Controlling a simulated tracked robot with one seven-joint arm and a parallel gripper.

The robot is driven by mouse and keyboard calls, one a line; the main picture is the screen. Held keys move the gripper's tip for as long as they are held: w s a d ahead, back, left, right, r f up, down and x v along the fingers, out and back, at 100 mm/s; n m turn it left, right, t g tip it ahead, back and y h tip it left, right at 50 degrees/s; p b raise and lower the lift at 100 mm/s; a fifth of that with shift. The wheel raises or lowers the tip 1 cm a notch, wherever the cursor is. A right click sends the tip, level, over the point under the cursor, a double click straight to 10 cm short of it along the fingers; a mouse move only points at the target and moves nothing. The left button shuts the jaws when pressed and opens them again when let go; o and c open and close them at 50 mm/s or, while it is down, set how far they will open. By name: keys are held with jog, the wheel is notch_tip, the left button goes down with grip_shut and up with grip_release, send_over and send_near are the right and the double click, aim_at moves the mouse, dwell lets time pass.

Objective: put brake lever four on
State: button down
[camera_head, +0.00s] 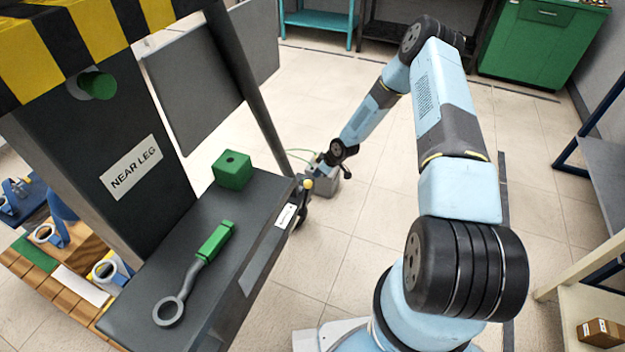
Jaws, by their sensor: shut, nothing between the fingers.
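A small lever with a yellow knob (308,184) stands at the right end of a dark grey bench (145,322), beside a dark bracket (302,208). I take it for a brake lever, but its label (285,215) on the bench edge is too small to read, so I cannot tell its number. My arm reaches over from the right. My gripper (315,172) is shut and empty, close behind the knob. The fingertips are small and partly hidden, so I cannot tell whether they touch the lever.
A ring spanner with a green handle (215,242) and a green block with a hole (232,170) lie on the bench. A dark post marked NEAR LEG (130,168) rises at left. A grey box (322,183) is behind the bench end.

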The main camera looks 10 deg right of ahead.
jog(key=shift+w+d+r, duration=0.15)
jog(key=shift+d+r, duration=0.55)
jog(key=shift+r, duration=0.15)
jog(key=shift+w+d+r, duration=0.15)
jog(key=shift+d+r, duration=0.55)
jog(key=shift+r, duration=0.1)
